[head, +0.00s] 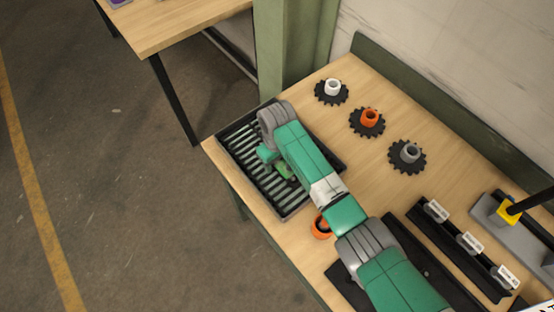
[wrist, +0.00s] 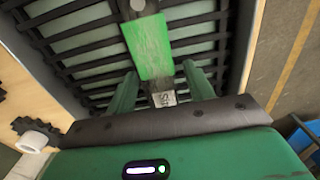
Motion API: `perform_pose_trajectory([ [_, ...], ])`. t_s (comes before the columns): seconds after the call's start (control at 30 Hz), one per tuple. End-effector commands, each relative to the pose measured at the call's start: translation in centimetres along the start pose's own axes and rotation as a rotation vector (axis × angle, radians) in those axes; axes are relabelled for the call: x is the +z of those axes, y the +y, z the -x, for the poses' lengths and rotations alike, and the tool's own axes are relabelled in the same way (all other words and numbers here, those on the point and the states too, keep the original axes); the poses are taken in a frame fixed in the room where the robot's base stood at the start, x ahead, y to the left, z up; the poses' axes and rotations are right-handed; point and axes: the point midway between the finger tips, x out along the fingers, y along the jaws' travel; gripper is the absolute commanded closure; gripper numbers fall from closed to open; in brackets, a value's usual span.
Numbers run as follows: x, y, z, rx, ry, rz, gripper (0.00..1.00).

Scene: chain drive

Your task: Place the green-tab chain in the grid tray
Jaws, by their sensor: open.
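The grid tray (head: 225,148) is a dark tray with pale slats at the left end of the wooden bench. My gripper (head: 283,176) is over it at the end of my green and grey arm. In the wrist view, a bright green tab (wrist: 149,47) lies over the tray's bars. My gripper's two green fingers (wrist: 160,78) are open and apart, with the tab just past their tips and nothing gripped between them. A small pale labelled piece (wrist: 163,98) shows between the fingers. The chain itself is hard to make out against the dark bars.
Dark sprockets with white (head: 332,88), orange (head: 370,117) and grey (head: 411,152) hubs stand along the back. An orange ring (head: 321,228) is beside my arm. A black rack with white labels (head: 470,242) and a fixture with a yellow block (head: 507,212) are at right.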

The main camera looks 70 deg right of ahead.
Motion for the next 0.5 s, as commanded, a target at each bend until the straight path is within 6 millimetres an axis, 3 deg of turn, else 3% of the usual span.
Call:
perform_pose_trajectory([
  [0.3, -0.1, 0.0, 7.9, 0.001, 0.005, 0.001, 0.47],
  [0.5, -0.1, 0.0, 11.1, 0.000, 0.003, 0.001, 0.47],
])
